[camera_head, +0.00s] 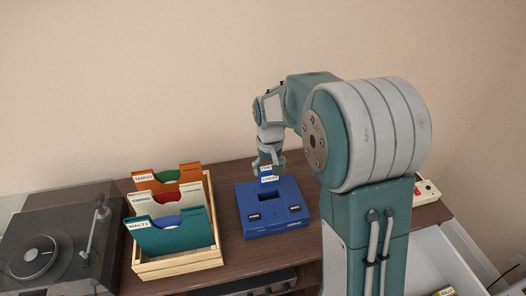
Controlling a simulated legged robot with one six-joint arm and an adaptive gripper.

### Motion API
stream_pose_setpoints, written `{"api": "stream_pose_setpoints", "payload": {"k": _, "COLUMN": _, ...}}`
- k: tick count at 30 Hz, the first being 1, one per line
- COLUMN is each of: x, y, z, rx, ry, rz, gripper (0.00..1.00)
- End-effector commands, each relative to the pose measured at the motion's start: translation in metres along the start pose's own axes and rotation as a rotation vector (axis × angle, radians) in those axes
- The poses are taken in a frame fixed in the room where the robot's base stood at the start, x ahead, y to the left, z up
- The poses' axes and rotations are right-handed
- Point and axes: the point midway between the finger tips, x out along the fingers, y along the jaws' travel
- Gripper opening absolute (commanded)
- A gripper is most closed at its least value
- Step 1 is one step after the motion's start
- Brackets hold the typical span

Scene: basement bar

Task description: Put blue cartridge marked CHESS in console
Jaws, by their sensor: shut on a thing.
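The blue console (256,219) sits on the brown cabinet top with a dark slot in its upper face. My gripper (268,166) is above the back part of the console. It is shut on a small blue cartridge (268,178) with a white label; the label print is too small to read surely. The cartridge is upright over the back of the console. I cannot tell whether its lower edge touches the console or is apart from it.
A wooden crate (180,268) with TANGO, SWING and WALTZ record sleeves stands left of the console. A turntable (50,245) is at the far left. A light device with a red button (424,187) is at the right. An open white drawer (422,264) lies below, holding a yellow item (444,292).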

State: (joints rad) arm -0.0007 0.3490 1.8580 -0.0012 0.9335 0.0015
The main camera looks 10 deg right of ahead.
Motion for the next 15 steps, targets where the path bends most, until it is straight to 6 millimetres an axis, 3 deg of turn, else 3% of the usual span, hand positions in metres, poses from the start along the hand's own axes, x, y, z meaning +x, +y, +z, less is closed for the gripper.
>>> {"api": "stream_pose_setpoints", "payload": {"k": 7, "x": 0.005, "y": 0.001, "z": 0.0, "rx": 0.0, "ry": -0.002, "rz": -0.001, "gripper": 0.36}}
{"api": "stream_pose_setpoints", "payload": {"k": 15, "x": 0.027, "y": 0.0, "z": 0.0, "rx": 0.0, "ry": -0.002, "rz": 0.0, "gripper": 0.36}}
